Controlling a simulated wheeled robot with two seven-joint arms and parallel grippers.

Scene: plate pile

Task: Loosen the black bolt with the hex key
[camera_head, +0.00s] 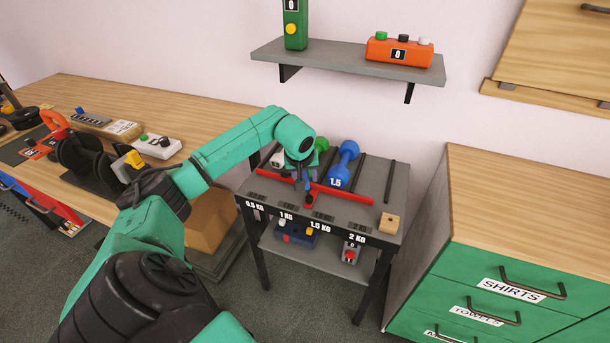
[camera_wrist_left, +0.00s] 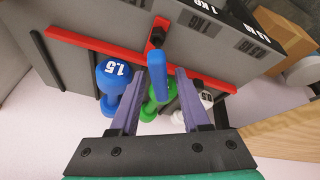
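In the left wrist view a red bar (camera_wrist_left: 100,45) lies across the dark top of a small rack. The black bolt (camera_wrist_left: 157,36) stands out from the bar. A blue shaft or handle (camera_wrist_left: 158,75), probably the hex key, runs from just beside the bolt down between the purple fingers of my left gripper (camera_wrist_left: 159,72). Gaps show on both sides of it, so the gripper looks open around it. My right gripper is out of view.
A blue 1.5 dumbbell (camera_head: 344,165) and a green one (camera_wrist_left: 158,93) stand close to the gripper. A wooden block (camera_head: 389,223) sits on the rack's right corner. A workbench (camera_head: 170,110) is left, a drawer cabinet (camera_head: 530,210) right, a shelf (camera_head: 345,62) above.

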